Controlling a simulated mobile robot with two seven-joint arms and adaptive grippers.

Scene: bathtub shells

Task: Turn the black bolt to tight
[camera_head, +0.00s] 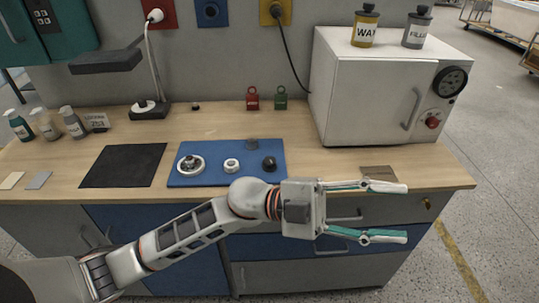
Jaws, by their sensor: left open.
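A blue mat (215,151) lies near the front of the wooden workbench. A small black round piece (269,163), which looks like the black bolt, stands at the mat's right side. How tight it is cannot be told. A white ring-shaped piece (231,165) is in the middle, and a larger white-and-metal round fitting (190,165) is on the left. My left gripper (405,212) is open and empty, its fingers pointing right. It is in front of the bench edge, to the right of the black bolt and apart from it. My right gripper is out of view.
A white oven-like box (345,100) with a dial stands at the right, carrying the wax (365,27) and filler (416,28) bottles. A black mat (123,166) lies left of the blue mat. Red (253,99) and green (281,98) padlocks stand behind. Bottles stand far left.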

